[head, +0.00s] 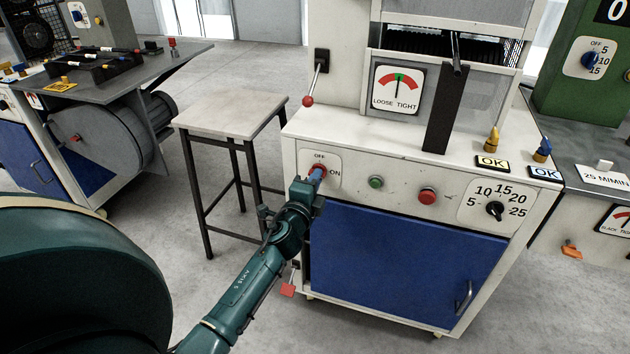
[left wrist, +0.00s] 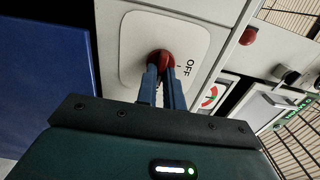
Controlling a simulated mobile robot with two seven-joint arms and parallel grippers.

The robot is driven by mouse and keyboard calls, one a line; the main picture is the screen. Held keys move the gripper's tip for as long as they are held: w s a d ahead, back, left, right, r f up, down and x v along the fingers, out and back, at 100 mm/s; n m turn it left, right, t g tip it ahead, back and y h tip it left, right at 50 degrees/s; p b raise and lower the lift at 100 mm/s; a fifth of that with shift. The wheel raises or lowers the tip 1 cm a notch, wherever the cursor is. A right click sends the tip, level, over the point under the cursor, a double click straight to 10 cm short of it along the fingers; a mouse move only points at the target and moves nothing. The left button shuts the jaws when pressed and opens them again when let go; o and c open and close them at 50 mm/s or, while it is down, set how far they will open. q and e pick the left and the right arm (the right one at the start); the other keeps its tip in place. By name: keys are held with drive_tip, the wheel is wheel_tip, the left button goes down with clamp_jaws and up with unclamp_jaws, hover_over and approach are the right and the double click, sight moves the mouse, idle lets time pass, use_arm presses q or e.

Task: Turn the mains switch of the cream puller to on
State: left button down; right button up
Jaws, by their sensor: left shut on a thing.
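The cream puller (head: 345,128) stands right of centre with a blue door. Its mains switch (head: 319,168) is a red knob on a white plate at the left end of the front panel, marked OFF above and ON to the right. My left gripper (head: 316,176) reaches it from the front and is shut on the knob. In the left wrist view the two blue fingers (left wrist: 161,88) grip the red knob (left wrist: 160,57), beside the OFF mark. The fingers partly hide the knob, so I cannot tell where it points. My right gripper is not in view.
Right of the switch are a green button (head: 376,182), a red button (head: 427,196) and a black speed dial (head: 495,210). A red-knobbed lever (head: 308,101) stands above the switch. A small table (head: 232,113) stands left of the puller, with open floor around it.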

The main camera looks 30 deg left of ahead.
use_arm(q)
drive_tip(key=shift+r, duration=0.1)
drive_tip(key=c, duration=1.5)
unclamp_jaws()
drive_tip(key=v, duration=1.3)
